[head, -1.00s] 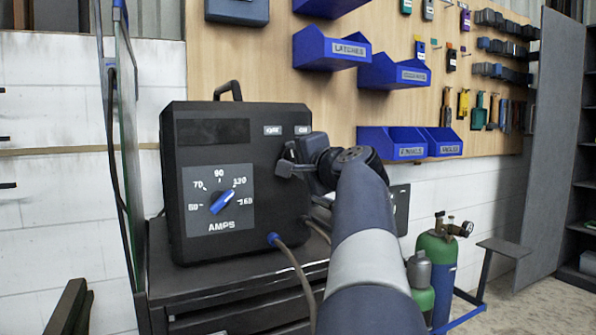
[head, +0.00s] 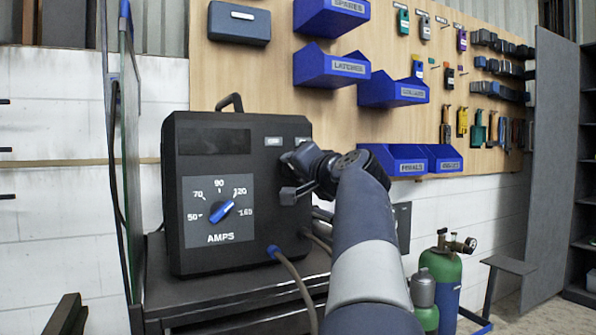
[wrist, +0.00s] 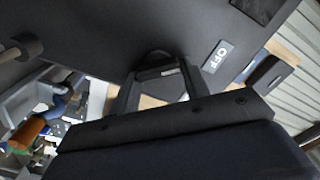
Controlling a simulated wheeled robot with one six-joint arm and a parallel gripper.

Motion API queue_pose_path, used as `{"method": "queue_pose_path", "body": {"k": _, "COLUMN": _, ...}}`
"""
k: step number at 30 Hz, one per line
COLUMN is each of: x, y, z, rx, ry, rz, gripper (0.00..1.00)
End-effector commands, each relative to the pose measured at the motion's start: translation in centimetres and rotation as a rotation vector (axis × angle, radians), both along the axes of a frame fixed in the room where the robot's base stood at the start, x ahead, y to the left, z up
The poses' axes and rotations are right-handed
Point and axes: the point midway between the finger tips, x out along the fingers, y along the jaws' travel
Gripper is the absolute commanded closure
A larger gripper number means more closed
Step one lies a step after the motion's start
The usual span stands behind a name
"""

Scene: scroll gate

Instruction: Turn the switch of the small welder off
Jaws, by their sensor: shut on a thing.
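The small welder (head: 190,255) is a black box with a top handle and a blue AMPS dial (head: 221,212) on its front. Two small white labels sit at its upper right; the OFF label (wrist: 217,56) reads clearly in the wrist view. My gripper (head: 289,190) is at the welder's front, just below these labels. In the wrist view its fingers (wrist: 156,74) close together near a small dark rounded part, apparently the switch (wrist: 153,57), against the dark panel. The gripper hides the switch in the head view, so its setting cannot be told.
The welder stands on a dark cart (head: 175,293). A cable with a blue plug (head: 274,252) leaves its lower front. Blue bins (head: 393,160) hang on the pegboard behind my arm.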

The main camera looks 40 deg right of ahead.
Motion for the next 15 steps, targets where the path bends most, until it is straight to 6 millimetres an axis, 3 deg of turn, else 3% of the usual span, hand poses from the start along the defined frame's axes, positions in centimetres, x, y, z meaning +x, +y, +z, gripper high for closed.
{"method": "queue_pose_path", "body": {"k": 7, "x": 0.04, "y": -0.02, "z": -0.18, "rx": -0.001, "ry": 0.005, "rz": 0.001, "gripper": 0.79}}
{"method": "queue_pose_path", "body": {"k": 8, "x": 0.04, "y": -0.02, "z": -0.19, "rx": -0.001, "ry": 0.005, "rz": 0.001, "gripper": 0.55}}
{"method": "queue_pose_path", "body": {"k": 15, "x": 0.02, "y": -0.01, "z": -0.1, "rx": 0.0, "ry": 0.003, "rz": 0.0, "gripper": 0.35}}
